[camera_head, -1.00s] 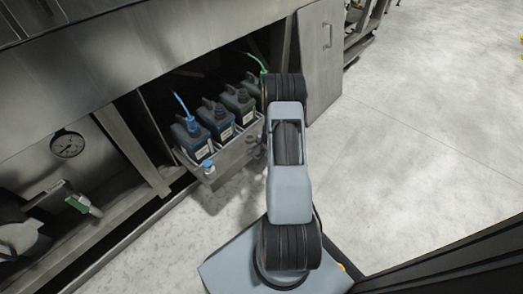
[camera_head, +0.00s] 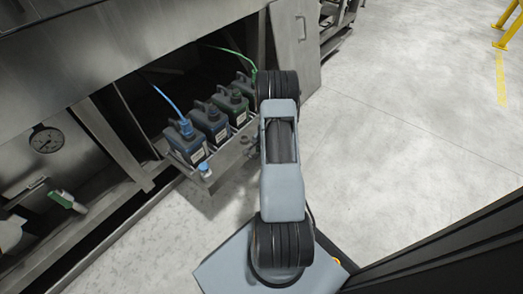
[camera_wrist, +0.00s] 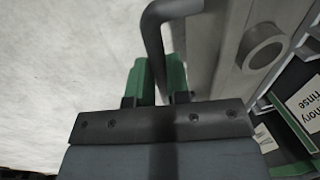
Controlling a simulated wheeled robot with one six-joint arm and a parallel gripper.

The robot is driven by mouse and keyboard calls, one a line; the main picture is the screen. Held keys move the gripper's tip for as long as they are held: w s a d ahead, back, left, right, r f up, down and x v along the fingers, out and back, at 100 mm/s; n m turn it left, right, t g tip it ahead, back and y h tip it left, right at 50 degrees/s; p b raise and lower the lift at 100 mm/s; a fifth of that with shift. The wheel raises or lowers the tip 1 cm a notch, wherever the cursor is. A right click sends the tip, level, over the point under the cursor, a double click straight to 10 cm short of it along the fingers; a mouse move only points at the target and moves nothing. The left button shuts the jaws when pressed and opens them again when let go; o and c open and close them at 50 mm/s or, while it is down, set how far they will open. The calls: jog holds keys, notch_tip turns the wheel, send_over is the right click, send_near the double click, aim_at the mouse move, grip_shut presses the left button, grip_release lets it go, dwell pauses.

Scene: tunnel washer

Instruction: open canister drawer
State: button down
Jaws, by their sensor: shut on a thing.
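The canister drawer (camera_head: 223,161) stands pulled out from under the steel machine in the head view. It holds several dark canisters (camera_head: 187,145) in a row, with a blue hose (camera_head: 162,98) and a green hose (camera_head: 232,53) running back from them. In the wrist view, my gripper (camera_wrist: 155,80) has its green fingers on either side of the dark bent handle (camera_wrist: 152,35) on the grey drawer front (camera_wrist: 223,55). It is shut on the handle. Labelled canisters (camera_wrist: 292,110) show at the right there. In the head view my arm hides the gripper and handle.
A closed steel cabinet door (camera_head: 296,50) stands just beyond the drawer. A gauge (camera_head: 46,139) and a green-handled valve (camera_head: 66,201) are at the left in the machine's lower bay. Open floor (camera_head: 410,130) lies to the right. A yellow frame (camera_head: 508,25) stands far right.

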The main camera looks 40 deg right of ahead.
jog(key=shift+d, duration=0.1)
jog(key=c, duration=1.1)
grip_release()
jog(key=shift+r, duration=0.15)
notch_tip(320, 180, up, 13)
jog(key=s+p, duration=0.2)
jog(key=p, duration=0.3)
jog(key=shift+s+d+r, duration=0.15)
jog(key=shift+s+d, duration=0.05)
jog(key=shift+s, duration=0.1)
